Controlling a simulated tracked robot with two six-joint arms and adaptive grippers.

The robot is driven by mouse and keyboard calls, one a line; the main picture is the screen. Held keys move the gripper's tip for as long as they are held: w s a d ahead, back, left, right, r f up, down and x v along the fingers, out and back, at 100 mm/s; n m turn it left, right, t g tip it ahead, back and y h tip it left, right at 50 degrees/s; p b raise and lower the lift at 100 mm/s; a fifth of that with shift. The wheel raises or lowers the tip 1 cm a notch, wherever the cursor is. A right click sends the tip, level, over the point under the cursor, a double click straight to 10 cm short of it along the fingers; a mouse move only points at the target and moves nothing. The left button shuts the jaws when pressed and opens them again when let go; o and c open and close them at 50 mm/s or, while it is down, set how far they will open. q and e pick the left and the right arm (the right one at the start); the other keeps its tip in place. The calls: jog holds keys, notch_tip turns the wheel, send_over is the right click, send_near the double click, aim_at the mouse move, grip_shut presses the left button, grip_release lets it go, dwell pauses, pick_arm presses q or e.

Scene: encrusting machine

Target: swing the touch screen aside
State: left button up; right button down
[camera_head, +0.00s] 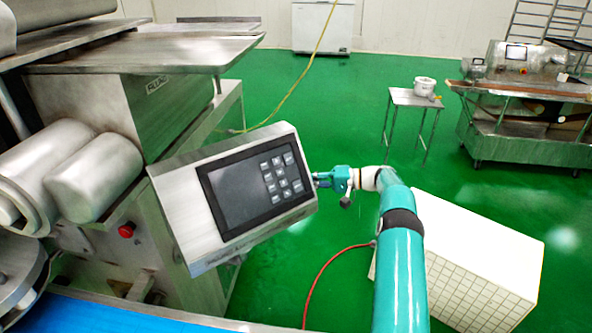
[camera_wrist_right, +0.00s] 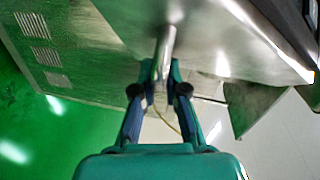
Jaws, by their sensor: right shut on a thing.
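The touch screen (camera_head: 255,188) is a tilted silver box with a dark display and grey buttons, in the middle of the head view beside the machine. My right gripper (camera_head: 322,180) is at the right side of the box, and the arm reaches it from the lower right. In the right wrist view my right gripper (camera_wrist_right: 160,92) has its fingers on either side of a metal bar (camera_wrist_right: 165,50) and is shut on it. The bar stands out from the silver housing (camera_wrist_right: 210,40). My left gripper is not in view.
The encrusting machine (camera_head: 150,95) with rollers and a red button (camera_head: 126,230) stands at the left. A blue belt (camera_head: 110,315) runs along the bottom. A white tiled block (camera_head: 480,255) lies right of my arm. A small table (camera_head: 415,98) stands farther back. Green floor is open between them.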

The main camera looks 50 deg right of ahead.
jog(key=shift+s+d+r, duration=0.1)
jog(key=shift+s+d, duration=0.05)
jog(key=c, duration=1.2)
grip_release()
jog(key=shift+w+f, duration=0.2)
jog(key=v, duration=0.7)
jog(key=shift+s, duration=0.25)
jog(key=shift+c, duration=0.3)
